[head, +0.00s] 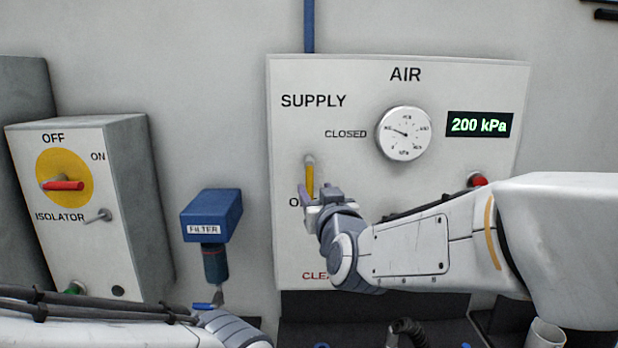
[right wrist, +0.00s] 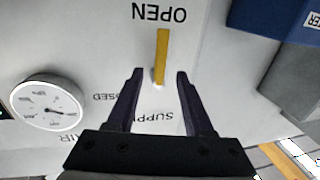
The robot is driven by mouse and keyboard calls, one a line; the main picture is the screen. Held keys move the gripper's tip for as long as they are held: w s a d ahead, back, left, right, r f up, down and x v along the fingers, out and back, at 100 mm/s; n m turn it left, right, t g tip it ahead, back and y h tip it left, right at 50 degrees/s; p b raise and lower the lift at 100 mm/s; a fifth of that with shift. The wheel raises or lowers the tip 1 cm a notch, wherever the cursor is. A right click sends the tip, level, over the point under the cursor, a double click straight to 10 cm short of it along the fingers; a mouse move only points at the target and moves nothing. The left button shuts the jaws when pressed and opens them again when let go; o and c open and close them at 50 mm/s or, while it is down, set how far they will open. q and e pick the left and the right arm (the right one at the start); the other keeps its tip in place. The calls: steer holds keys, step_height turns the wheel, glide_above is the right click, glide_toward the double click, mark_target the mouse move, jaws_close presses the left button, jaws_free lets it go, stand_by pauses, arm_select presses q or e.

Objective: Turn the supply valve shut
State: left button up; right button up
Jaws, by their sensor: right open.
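The supply valve's yellow lever (head: 309,176) is on the white AIR panel (head: 380,80). It hangs straight down from its pivot, pointing toward the OPEN label; CLOSED is printed up and to its right. My right gripper (head: 314,194) is at the lever's lower part in the head view, covering its end and most of the OPEN label. In the right wrist view, which is upside down, the lever (right wrist: 162,55) lies between the lines of the two open fingers (right wrist: 160,74). I cannot tell whether they touch it. My left arm shows at bottom left; its gripper does not.
A round gauge (head: 403,133) and a display (head: 479,124) reading 200 kPa are right of the lever. A red button (head: 477,180) sits above my right forearm. A blue filter (head: 212,215) and an isolator box (head: 80,200) stand to the left.

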mark_target(310, 182)
steer(key=w+p, duration=0.1)
steer(key=w, duration=0.2)
steer(key=w+a+p, duration=0.1)
steer(key=w, duration=0.2)
steer(key=shift+w+a, duration=0.15)
steer(key=shift+w, duration=0.1)
jaws_close()
stand_by(1.2)
